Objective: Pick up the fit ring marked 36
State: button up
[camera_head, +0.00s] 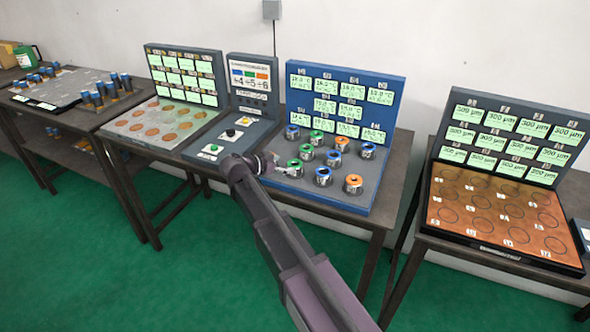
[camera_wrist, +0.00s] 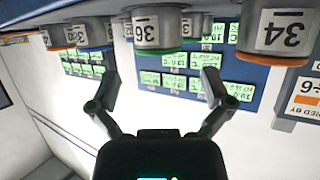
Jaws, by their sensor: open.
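The fit ring marked 36 (camera_wrist: 157,28) is a grey metal cylinder with a white label and a green rim. It shows upside down at the top middle of the wrist view. My gripper (camera_wrist: 157,75) is open, its two fingers apart below the ring in that picture, with nothing between them. In the head view, my gripper (camera_head: 277,168) is low over the left part of the blue-backed ring board (camera_head: 345,200). A green-topped ring (camera_head: 295,168) is just right of it; its number is too small to read there.
A ring marked 34 (camera_wrist: 284,32) stands close at the right of the wrist view. Blue (camera_head: 323,176) and orange (camera_head: 353,184) rings stand nearby on the board. A button panel (camera_head: 215,150) is to the left. The board's front right corner is clear.

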aim_at(294, 164)
jog(key=b+x, duration=0.1)
jog(key=x, duration=0.3)
jog(key=shift+s+f+b, duration=0.15)
jog(key=shift+f+b, duration=0.1)
jog(key=shift+b, duration=0.1)
jog(key=shift+w+d+f, duration=0.15)
jog(key=shift+w+d, duration=0.15)
jog(key=c, duration=1.3)
jog(key=shift+r, duration=0.2)
notch_tip(294, 164, up, 4)
jog(key=p, duration=0.3)
jog(key=shift+f+p, duration=0.2)
jog(key=shift+p, duration=0.15)
jog(key=s+a, duration=0.1)
jog(key=s, duration=0.4)
jog(key=s+a, duration=0.2)
jog(key=s, duration=0.3)
jog(key=s+a+r+p, duration=0.1)
jog(key=s, duration=0.4)
jog(key=shift+s+a, duration=0.15)
jog(key=shift+a, duration=0.15)
